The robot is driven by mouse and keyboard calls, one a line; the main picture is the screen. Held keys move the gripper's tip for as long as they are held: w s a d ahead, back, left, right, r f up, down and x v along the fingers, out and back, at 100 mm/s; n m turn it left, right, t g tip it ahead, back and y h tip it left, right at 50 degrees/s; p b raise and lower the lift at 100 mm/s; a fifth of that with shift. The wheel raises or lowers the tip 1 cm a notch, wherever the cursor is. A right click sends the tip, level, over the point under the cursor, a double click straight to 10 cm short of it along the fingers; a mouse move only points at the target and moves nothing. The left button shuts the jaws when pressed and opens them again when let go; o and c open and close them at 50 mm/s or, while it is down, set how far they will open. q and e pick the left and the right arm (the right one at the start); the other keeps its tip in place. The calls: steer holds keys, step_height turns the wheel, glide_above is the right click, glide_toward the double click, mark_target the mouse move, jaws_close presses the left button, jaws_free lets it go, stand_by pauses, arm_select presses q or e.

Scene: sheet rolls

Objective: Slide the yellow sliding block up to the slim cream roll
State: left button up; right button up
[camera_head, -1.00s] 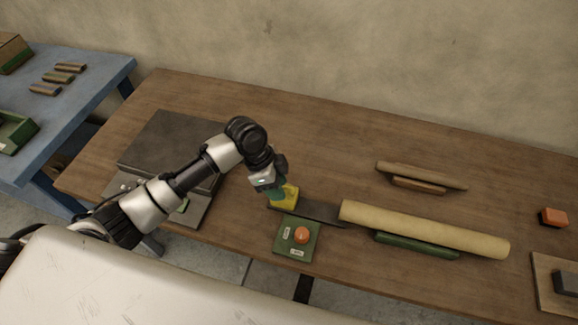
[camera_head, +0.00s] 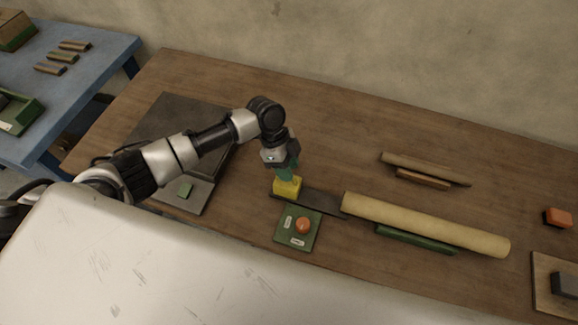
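The yellow sliding block (camera_head: 287,189) sits at the left end of a dark flat rail (camera_head: 322,203) on the brown table. The long cream roll (camera_head: 425,225) lies to the right, its left end by the rail's right end. A clear stretch of rail separates block and roll. My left gripper (camera_head: 288,177) points down with its teal fingers right at the top of the yellow block. The fingers overlap the block's top in this view, and I cannot see whether they grip it. My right gripper is not in view.
A green box with an orange button (camera_head: 302,225) stands just in front of the rail. A green bar (camera_head: 415,240) lies along the cream roll's front. A thinner tan roll (camera_head: 425,168) lies behind. An orange block (camera_head: 558,217) is at the far right.

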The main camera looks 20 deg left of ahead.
arm_select(q)
steer(key=shift+s+d+f, duration=0.1)
steer(key=shift+d+f, duration=0.1)
steer(key=shift+f, duration=0.3)
jaws_close()
steer(key=d+b, duration=0.1)
steer(key=d, duration=1.1)
steer(key=shift+s, duration=0.2)
steer(key=shift+r, duration=0.1)
jaws_free()
